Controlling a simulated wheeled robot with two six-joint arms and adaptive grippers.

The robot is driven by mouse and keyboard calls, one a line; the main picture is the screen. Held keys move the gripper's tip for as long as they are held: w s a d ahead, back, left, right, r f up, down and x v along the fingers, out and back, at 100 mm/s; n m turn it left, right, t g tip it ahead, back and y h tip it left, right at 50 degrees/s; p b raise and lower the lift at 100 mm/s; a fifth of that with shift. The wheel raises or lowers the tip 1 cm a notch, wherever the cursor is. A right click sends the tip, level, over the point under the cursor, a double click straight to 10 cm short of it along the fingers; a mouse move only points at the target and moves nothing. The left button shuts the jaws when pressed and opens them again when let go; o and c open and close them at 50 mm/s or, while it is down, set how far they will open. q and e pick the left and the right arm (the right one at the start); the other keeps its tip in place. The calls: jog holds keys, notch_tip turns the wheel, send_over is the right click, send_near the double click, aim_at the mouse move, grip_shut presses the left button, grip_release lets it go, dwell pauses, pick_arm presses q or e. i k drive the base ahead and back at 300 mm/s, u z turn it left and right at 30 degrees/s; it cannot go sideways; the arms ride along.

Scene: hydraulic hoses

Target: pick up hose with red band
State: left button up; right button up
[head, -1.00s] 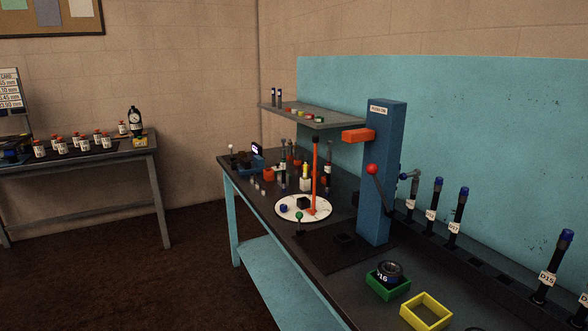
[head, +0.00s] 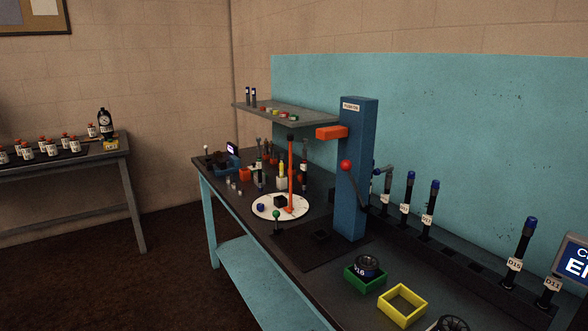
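I cannot make out a hose with a red band in the head view. A black coiled or round piece (head: 369,266) with a white label sits in the green tray (head: 364,281) on the dark bench. Another round black piece (head: 452,324) is cut off by the bottom edge. Several upright black tubes with blue tops and white labels, such as the one marked D15 (head: 520,252), stand in a row along the back of the bench. Neither of my grippers is in view.
A blue press column (head: 354,170) with a red-knobbed lever stands on the bench (head: 318,260). A yellow open frame (head: 403,304) lies in front. A white round plate (head: 280,206) and small parts are farther back. A second table (head: 70,161) holds several bottles at left.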

aim_at(304, 165)
jog(key=u, duration=1.05)
jog(key=i, duration=2.25)
jog(key=z, duration=2.7)
